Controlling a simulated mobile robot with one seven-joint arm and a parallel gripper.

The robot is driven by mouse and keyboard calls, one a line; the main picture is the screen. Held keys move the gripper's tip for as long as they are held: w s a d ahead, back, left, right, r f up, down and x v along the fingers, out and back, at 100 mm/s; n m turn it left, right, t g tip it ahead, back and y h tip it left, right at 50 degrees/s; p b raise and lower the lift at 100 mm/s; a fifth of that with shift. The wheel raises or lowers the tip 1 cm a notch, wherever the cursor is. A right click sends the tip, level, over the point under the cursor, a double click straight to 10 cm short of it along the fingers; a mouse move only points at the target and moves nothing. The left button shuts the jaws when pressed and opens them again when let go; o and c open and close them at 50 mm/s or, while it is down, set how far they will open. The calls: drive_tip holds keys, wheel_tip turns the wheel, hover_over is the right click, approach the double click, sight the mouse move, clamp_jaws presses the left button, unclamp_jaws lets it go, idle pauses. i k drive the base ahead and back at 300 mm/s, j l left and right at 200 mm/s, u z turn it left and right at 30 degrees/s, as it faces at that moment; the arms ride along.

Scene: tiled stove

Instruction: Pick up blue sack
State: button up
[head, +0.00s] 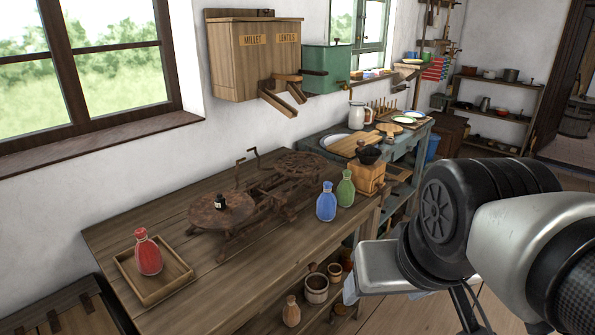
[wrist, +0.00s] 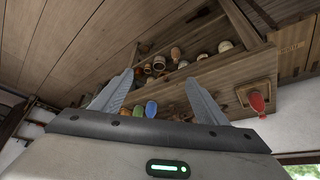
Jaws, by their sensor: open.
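The blue sack (head: 326,202) stands upright on the wooden table, near its right end. In the head view my arm is at the right, off the table's near side; the fingers cannot be made out there. A green sack (head: 345,188) stands right beside the blue one, behind and to its right.
A red sack (head: 149,252) stands in a wooden tray (head: 178,280) at the table's left. A rusty scale (head: 222,212) is left of the blue sack, and a wooden grinder (head: 368,178) is behind the green one. Pots (head: 317,288) sit on the shelf below.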

sight(326, 203)
drive_tip(key=i+l+u, duration=0.1)
drive_tip(key=i+l, duration=0.25)
drive_tip(key=i+l+u, duration=0.15)
drive_tip(key=i+l, duration=0.2)
drive_tip(key=l, duration=0.15)
drive_tip(key=i+l+u, duration=0.1)
drive_tip(key=i+l, duration=0.2)
drive_tip(key=l, duration=0.2)
